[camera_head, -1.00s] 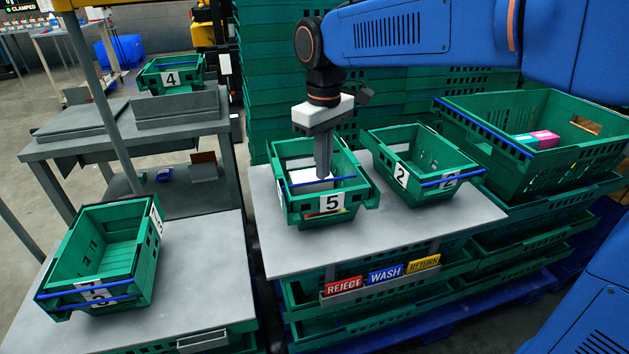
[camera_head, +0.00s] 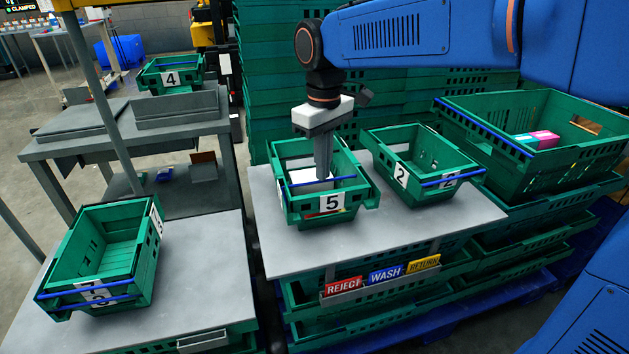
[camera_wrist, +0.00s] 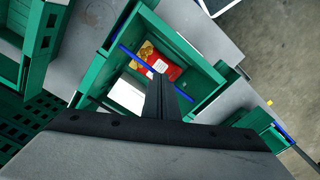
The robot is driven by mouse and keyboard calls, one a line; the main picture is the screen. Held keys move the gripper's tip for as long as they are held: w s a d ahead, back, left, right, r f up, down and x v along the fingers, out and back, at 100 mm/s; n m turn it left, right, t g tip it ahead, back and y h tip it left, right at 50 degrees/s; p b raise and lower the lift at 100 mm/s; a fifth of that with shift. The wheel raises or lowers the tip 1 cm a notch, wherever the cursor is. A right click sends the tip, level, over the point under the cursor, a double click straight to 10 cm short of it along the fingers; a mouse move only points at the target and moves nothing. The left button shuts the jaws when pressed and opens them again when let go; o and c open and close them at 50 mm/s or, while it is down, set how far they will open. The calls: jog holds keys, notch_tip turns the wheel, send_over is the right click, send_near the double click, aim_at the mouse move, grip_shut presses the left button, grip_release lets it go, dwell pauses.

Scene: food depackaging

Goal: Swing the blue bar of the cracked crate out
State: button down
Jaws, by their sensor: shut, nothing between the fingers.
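The green crate labelled 5 (camera_head: 332,215) stands at the left of the middle table. Its blue bar (camera_head: 345,180) runs across its opening, and the bar also shows in the wrist view (camera_wrist: 130,56). My gripper (camera_head: 323,174) is shut and empty, pointing down into this crate right at the bar. In the wrist view the fingers (camera_wrist: 160,88) overlap the bar; I cannot tell whether they touch it. A red and yellow packet (camera_wrist: 165,65) and a white item (camera_wrist: 127,93) lie in the crate. I cannot make out a crack on any crate.
Crate 2 (camera_head: 401,174) stands close to the right of crate 5. A larger crate (camera_head: 560,165) holding boxes is further right. Another crate (camera_head: 135,278) is on the left table, and crate 4 (camera_head: 170,85) is behind. REJECT, WASH and RETURN signs (camera_head: 385,275) hang in front.

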jog(key=shift+w, duration=0.15)
jog(key=shift+w+a, duration=0.2)
jog(key=shift+w, duration=0.35)
jog(key=shift+w+a, duration=0.15)
jog(key=shift+w, duration=0.4)
jog(key=shift+f, duration=0.2)
jog(key=shift+f, duration=1.1)
jog(key=shift+s+d, duration=0.1)
jog(key=shift+s, duration=0.25)
